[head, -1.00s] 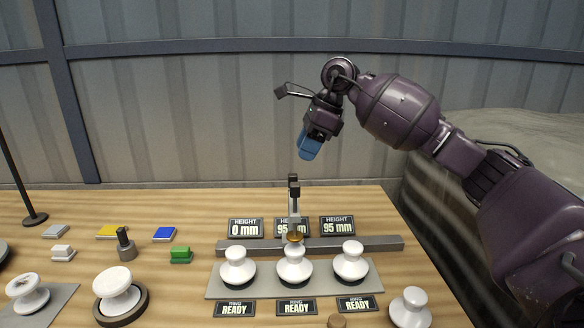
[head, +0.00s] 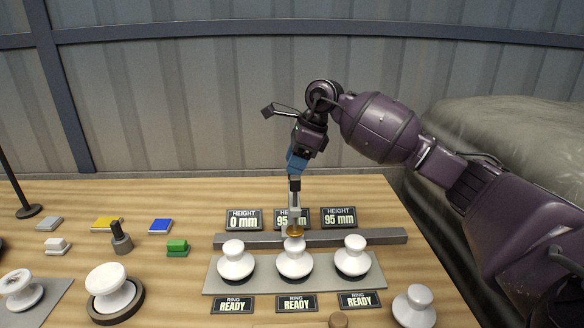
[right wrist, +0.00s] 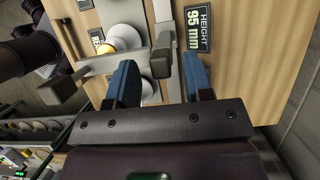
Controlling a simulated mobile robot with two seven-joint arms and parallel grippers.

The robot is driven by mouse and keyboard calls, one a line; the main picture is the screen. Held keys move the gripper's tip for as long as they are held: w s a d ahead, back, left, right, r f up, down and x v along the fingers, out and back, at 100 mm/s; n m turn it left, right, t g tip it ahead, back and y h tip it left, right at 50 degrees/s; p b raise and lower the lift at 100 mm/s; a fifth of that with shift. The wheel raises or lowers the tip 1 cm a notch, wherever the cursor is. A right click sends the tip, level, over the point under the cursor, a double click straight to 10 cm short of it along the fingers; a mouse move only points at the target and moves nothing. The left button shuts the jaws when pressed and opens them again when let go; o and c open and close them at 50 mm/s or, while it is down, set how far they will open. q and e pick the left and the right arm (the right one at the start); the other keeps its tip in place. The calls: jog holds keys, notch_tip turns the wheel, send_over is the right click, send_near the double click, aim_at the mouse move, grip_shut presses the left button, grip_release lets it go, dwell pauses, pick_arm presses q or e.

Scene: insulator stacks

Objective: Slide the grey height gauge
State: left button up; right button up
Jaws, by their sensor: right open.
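The grey height gauge (head: 294,212) stands upright on a grey rail (head: 375,236). Its brass-coloured foot (head: 296,234) is at the top of the middle white insulator (head: 294,262); I cannot tell whether they touch. My right gripper (head: 296,163), with blue fingers, is at the gauge's dark upper end, pointing down. In the right wrist view, the open right gripper (right wrist: 160,64) has one finger on each side of the gauge's grey post (right wrist: 166,45), with gaps visible. My left gripper is not in view.
White insulators stand left (head: 236,264) and right (head: 353,260) on a grey plate (head: 220,287). Height displays read 0 mm (head: 244,220) and 95 mm (head: 339,217); the middle one is partly hidden. Several small blocks and other insulators lie on the table's left.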

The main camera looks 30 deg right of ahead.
jog(key=shift+x, duration=1.05)
grip_shut()
